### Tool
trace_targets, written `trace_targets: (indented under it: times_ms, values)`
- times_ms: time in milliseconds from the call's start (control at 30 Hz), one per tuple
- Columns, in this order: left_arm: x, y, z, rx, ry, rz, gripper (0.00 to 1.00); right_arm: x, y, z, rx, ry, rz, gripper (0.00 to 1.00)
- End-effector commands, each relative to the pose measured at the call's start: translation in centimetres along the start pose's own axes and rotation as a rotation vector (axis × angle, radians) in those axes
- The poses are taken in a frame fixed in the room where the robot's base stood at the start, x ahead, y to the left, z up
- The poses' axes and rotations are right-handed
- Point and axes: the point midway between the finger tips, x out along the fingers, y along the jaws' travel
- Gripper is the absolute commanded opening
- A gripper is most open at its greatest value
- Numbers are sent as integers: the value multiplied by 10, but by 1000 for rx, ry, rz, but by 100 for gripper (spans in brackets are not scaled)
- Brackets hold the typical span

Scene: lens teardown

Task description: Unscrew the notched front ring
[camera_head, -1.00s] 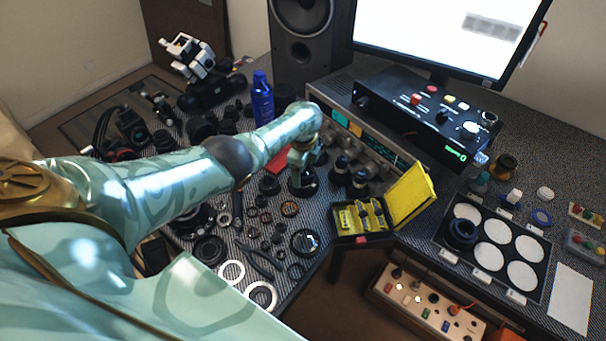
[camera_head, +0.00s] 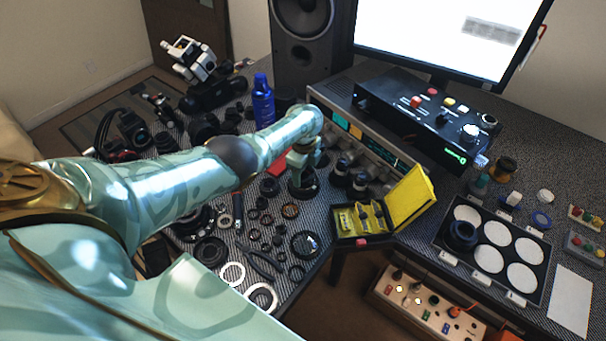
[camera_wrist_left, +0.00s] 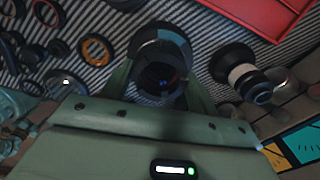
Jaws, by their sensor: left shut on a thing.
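My left gripper (camera_head: 300,168) reaches down from the arm over the crowded mat. It is shut on a dark lens (camera_head: 303,187) standing upright on the mat. In the left wrist view the two green fingers (camera_wrist_left: 160,92) press on either side of the lens (camera_wrist_left: 161,46), and I look down into its dark round opening. A grey-blue band shows on its outer rim. I cannot make out the notches of the front ring. My right gripper is in neither view.
Two lenses (camera_head: 341,166) stand just right of the held lens, close to the instrument front (camera_head: 352,128). Loose rings (camera_head: 290,210) and small parts crowd the left. A yellow open case (camera_head: 410,196) and a tray with white discs (camera_head: 437,238) lie to the right. A blue bottle (camera_head: 262,103) stands behind.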

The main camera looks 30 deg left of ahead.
Motion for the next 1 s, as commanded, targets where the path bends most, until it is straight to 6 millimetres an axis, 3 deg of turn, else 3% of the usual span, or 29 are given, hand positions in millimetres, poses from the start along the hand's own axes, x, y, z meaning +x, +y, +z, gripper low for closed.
trace_targets:
  times_ms: [433, 1000]
  values:
    - [-1, 0, -1, -961, 1, 1, 22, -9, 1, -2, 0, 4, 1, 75]
    - [-17, 0, 0, -945, 0, -1, 22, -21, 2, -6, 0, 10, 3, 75]
